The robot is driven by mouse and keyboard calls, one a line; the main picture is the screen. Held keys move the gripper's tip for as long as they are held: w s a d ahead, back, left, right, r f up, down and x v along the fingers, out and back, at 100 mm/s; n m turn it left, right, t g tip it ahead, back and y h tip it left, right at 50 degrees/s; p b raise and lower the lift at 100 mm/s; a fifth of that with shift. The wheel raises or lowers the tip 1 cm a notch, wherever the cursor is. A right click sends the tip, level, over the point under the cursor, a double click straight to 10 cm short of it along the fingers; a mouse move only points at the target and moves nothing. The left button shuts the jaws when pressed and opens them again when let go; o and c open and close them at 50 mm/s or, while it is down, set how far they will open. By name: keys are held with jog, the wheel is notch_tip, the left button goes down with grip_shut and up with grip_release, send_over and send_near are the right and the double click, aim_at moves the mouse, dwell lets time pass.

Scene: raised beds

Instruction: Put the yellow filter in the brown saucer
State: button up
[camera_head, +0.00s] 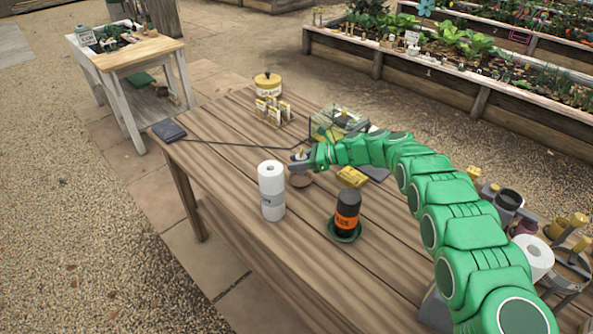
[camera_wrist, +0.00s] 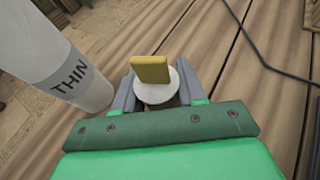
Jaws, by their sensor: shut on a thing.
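My gripper (camera_head: 301,161) is shut on the yellow filter, which has a flat yellow upper part (camera_wrist: 151,69) and a round white part (camera_wrist: 157,91) below it. In the wrist view the filter sits between the two grey fingers of my gripper (camera_wrist: 155,95). In the head view the brown saucer (camera_head: 300,181) lies on the table just below my gripper. The gap between filter and saucer is hard to judge. In the wrist view the saucer is mostly or wholly hidden by the filter and gripper.
A white roll (camera_head: 271,192) stands close left of the saucer. A black and orange bottle (camera_head: 347,212) stands in a green saucer (camera_head: 344,236) nearer the front. A yellow block (camera_head: 351,177) and a glass tank (camera_head: 338,121) are close by. The left tabletop is mostly clear.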

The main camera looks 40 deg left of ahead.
jog(key=shift+w+a+f, duration=0.2)
jog(key=shift+a+f, duration=0.2)
jog(key=shift+f, duration=0.15)
jog(key=shift+f, duration=0.1)
jog(key=shift+w+a+f, duration=0.15)
jog(key=shift+a+f, duration=0.15)
jog(key=shift+f, duration=1.5)
jog(key=shift+d+f, duration=0.1)
jog(key=shift+f, duration=0.05)
jog(key=o, duration=1)
jog(key=shift+o, duration=0.2)
